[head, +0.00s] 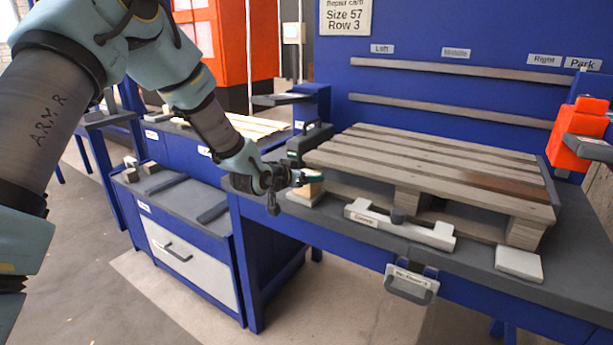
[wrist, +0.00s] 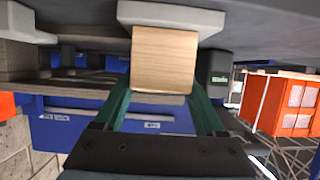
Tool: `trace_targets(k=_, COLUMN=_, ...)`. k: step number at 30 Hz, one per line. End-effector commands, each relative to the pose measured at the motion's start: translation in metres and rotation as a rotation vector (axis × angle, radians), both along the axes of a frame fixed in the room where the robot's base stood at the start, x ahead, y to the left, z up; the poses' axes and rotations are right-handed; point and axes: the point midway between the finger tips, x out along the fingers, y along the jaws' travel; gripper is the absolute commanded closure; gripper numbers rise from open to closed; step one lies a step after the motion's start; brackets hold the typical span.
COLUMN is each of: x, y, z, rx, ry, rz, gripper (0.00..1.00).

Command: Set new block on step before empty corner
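The new block (wrist: 164,58), a pale wooden block, is between the green fingers of my gripper (wrist: 160,98), which look closed on its sides. In the head view my gripper (head: 296,179) is at the pallet's near left corner. The block (head: 312,188) shows there just over a small white step (head: 300,198). In the wrist view the block's edge meets the white step (wrist: 170,16); I cannot tell whether it rests on it. The pallet (head: 430,158) lies on the bench with blocks at its front middle and right; its left front corner is partly hidden by my gripper.
A white labelled bar (head: 400,225) lies along the bench front. A second white step (head: 519,262) is at the right. A dark clamp-like device (head: 309,139) stands by the pallet's left end. An orange tool (head: 578,133) is at the far right. A lower cabinet (head: 185,235) stands left.

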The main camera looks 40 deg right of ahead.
Motion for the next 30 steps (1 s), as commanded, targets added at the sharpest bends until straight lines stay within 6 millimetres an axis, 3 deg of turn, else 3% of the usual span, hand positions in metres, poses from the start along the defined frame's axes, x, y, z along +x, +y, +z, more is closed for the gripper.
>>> trace_targets(k=1, x=0.000, y=0.000, z=0.000, rx=0.000, ry=0.000, rz=0.000, gripper=0.22)
trace_targets(k=7, x=0.000, y=0.000, z=0.000, rx=0.000, ry=0.000, rz=0.000, gripper=0.00)
trace_targets(k=17, x=0.000, y=0.000, z=0.005, rx=0.000, ry=0.000, rz=0.000, gripper=0.00)
trace_targets(k=30, x=-0.019, y=0.075, z=0.034, rx=-0.001, ry=-0.002, rz=0.001, gripper=0.00)
